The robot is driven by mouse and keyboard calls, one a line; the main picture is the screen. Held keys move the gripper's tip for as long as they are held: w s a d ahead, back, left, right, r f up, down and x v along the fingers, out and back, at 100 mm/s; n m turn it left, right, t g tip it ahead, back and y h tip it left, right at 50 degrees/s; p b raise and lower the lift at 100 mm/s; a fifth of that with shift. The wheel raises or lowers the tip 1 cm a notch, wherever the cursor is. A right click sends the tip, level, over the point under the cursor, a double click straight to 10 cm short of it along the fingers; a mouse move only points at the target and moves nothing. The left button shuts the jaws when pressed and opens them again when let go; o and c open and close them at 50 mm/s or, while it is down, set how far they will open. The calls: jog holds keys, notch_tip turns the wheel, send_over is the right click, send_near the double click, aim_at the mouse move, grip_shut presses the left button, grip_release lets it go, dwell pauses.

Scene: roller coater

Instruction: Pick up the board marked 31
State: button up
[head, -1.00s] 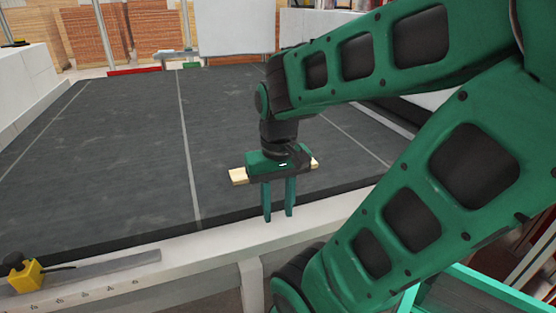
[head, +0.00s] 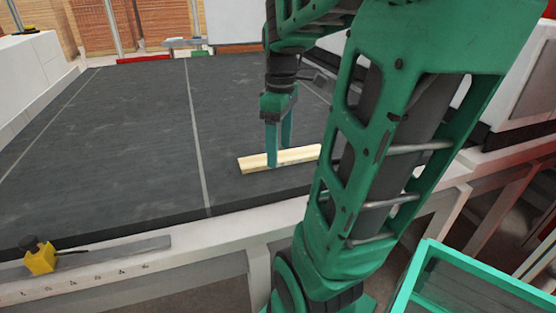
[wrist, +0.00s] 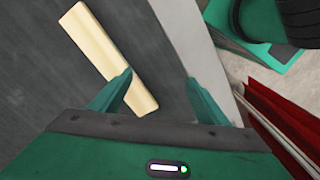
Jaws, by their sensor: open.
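A pale wooden board (head: 298,156) lies flat on the dark belt near its front edge. It also shows in the wrist view (wrist: 105,55), lying diagonally; no number can be read on it. My gripper (head: 279,162) points down at the board, its fingers overlapping the board's left half in the head view. In the wrist view my gripper (wrist: 158,78) has its two green fingers well apart. The left finger overlaps the board's near end, and the gap between the fingers looks empty. I cannot tell whether a finger touches the board.
The dark belt (head: 110,150) is wide and clear to the left. A pale frame rail (head: 215,234) runs along its front edge. A yellow switch box (head: 39,257) sits at front left. A green open-topped bin (head: 455,290) stands at lower right.

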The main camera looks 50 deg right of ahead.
jog(key=w+d+r+n, duration=0.3)
jog(key=w+d+n, duration=0.2)
jog(key=d+n, duration=0.25)
send_over(283, 155)
jog(key=shift+n, duration=0.25)
jog(key=f, duration=0.5)
jog(key=shift+s+a+f, duration=0.2)
jog(key=shift+s+a, duration=0.05)
jog(key=shift+a, duration=0.1)
jog(key=shift+w+d+f, duration=0.15)
jog(key=shift+f, duration=1.25)
jog(key=shift+w+d+f, duration=0.1)
jog(key=shift+f, duration=1.25)
jog(key=shift+c, duration=0.6)
jog(key=c, duration=1.1)
